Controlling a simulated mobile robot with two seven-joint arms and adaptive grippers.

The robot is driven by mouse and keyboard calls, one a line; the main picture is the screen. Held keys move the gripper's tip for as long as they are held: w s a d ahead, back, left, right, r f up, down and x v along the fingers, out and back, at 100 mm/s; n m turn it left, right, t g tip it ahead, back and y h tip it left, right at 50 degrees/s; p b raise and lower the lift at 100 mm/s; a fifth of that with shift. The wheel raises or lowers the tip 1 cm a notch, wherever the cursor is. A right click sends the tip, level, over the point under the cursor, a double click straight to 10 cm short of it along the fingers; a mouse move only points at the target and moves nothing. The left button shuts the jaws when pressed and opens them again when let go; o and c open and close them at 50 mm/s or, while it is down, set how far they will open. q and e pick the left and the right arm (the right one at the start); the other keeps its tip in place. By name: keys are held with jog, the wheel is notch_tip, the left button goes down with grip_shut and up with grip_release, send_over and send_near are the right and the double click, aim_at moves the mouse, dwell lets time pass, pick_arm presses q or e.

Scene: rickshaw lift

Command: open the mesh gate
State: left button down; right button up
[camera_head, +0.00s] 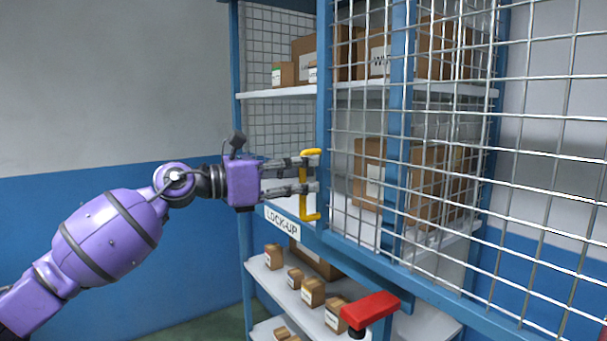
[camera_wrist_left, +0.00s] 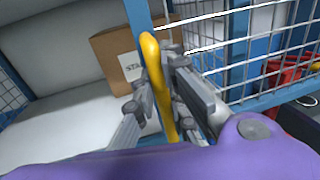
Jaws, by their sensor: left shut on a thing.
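The mesh gate (camera_head: 465,160) has a blue frame and wire mesh and fills the right of the head view. It stands at an angle, with an opening at its left where the shelves show. Its yellow handle (camera_head: 304,205) is an upright bar on the blue left edge post. My left gripper (camera_head: 308,178) comes from the left and is shut on the handle. In the left wrist view the yellow handle (camera_wrist_left: 157,80) passes between the two fingers of the gripper (camera_wrist_left: 160,95). My right gripper is not in view.
Behind the gate, shelves (camera_head: 285,92) hold several cardboard boxes (camera_head: 308,57). A "LOCK-UP" sign (camera_head: 282,222) is on the blue lower rail. A red block-like part (camera_head: 369,309) stands out at the lower middle. A plain grey and blue wall (camera_head: 100,120) is at the left.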

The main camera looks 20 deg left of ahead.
pick_arm(q)
jog(key=c, duration=1.8)
grip_release()
jog(key=shift+f, duration=0.1)
jog(key=shift+o, duration=0.2)
jog(key=shift+a, duration=0.15)
jog(key=v, duration=1.1)
jog(key=shift+s+a, duration=0.25)
jog(key=shift+s, duration=0.05)
